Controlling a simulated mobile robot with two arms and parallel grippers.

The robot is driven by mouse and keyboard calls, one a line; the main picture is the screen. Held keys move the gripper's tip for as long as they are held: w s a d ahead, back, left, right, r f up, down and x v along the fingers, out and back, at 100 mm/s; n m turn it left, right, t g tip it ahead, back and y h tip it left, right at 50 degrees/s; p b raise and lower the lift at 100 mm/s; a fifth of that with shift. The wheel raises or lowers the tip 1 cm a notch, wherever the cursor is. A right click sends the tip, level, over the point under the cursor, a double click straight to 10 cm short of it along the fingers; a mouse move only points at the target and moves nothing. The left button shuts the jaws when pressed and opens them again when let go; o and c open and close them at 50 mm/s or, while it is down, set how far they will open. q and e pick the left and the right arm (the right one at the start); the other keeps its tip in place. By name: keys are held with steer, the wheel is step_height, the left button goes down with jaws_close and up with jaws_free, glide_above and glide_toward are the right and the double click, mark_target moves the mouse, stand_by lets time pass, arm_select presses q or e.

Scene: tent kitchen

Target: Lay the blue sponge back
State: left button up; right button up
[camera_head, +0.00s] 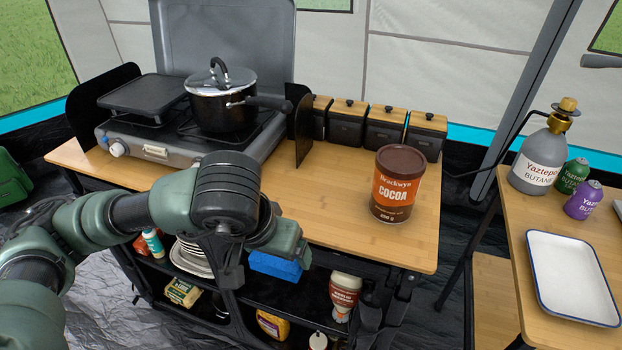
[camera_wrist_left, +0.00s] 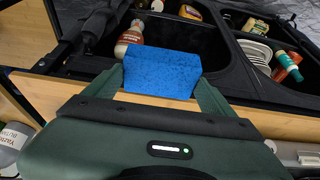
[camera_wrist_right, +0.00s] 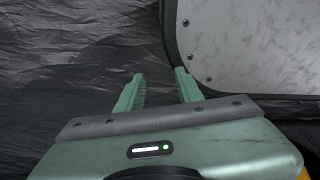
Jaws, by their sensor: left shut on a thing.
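The blue sponge (camera_head: 275,266) is between the fingers of my left gripper (camera_head: 285,257), at the front edge of the wooden kitchen counter (camera_head: 330,222). The left wrist view shows the sponge (camera_wrist_left: 161,73) held between both fingers of the left gripper (camera_wrist_left: 162,80), with dark shelf compartments beyond it. In the head view, my arm hides part of the sponge's surroundings, so I cannot tell whether it touches anything below. My right gripper (camera_wrist_right: 158,84) shows only in its wrist view, open and empty above dark, crinkled ground.
A cocoa tin (camera_head: 398,184) stands on the counter. Below, the shelves hold a sauce bottle (camera_head: 344,292), a yellow packet (camera_head: 272,325) and plates (camera_head: 190,257). A pot (camera_head: 222,101) sits on the stove. A grey panel (camera_wrist_right: 255,45) is right of my right gripper.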

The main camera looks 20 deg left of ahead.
mark_target(276, 259)
arm_select(q)
steer(key=p+v, duration=0.2)
steer(key=v, duration=0.2)
steer(key=shift+r, duration=0.2)
arm_select(e)
steer(key=s+d, duration=0.1)
steer(key=s, duration=0.7)
arm_select(q)
steer(key=shift+w+d+p, duration=0.1)
steer(key=shift+w+p, duration=0.2)
steer(key=shift+w, duration=0.1)
steer(key=w+p, duration=0.1)
steer(key=w, duration=0.4)
steer(key=w+p, duration=0.1)
steer(key=w, duration=0.5)
steer(key=w+p, duration=0.2)
steer(key=w, duration=0.4)
steer(key=shift+d, duration=0.3)
steer(key=shift+w, duration=0.15)
step_height(276, 259, down, 3)
steer(key=shift+f+p, duration=0.2)
steer(key=shift+p, duration=0.4)
steer(key=shift+f, duration=0.1)
arm_select(e)
steer(key=shift+g, duration=0.3)
steer(key=r, duration=0.5)
steer(key=shift+d, duration=0.25)
